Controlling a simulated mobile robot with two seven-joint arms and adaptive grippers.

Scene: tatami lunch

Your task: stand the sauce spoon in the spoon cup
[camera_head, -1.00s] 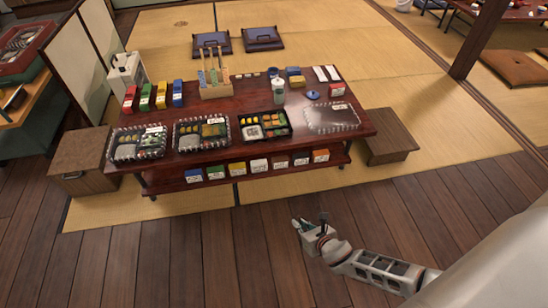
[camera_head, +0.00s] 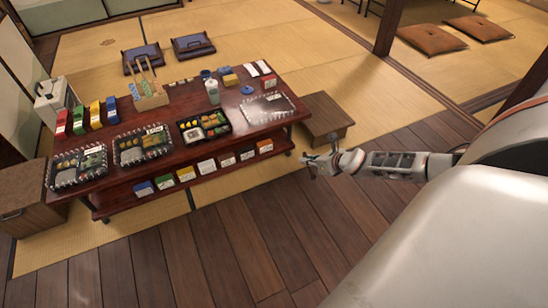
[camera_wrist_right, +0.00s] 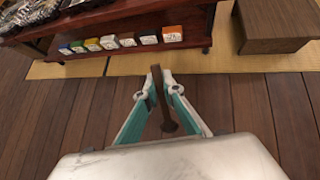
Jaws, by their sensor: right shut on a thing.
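My right gripper (camera_head: 309,165) is shut on a brown, stick-like thing, which looks like the sauce spoon. In the right wrist view the spoon (camera_wrist_right: 162,105) lies between the teal-and-white fingers (camera_wrist_right: 160,88), with a rounded dark end toward the wrist. In the head view the gripper is in front of the low table's right end, apart from it. I cannot tell for sure which vessel is the spoon cup. A small blue cup (camera_head: 206,75) and a pale green-and-white container (camera_head: 212,92) stand at the table's back. My left gripper is not in view.
The dark red low table (camera_head: 178,107) carries trays of food, coloured boxes and a wooden holder (camera_head: 152,101) with upright sticks. Small boxes line its lower shelf (camera_head: 130,199). A brown stool (camera_head: 325,114) stands at its right end. The wooden floor (camera_head: 240,240) in front is clear.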

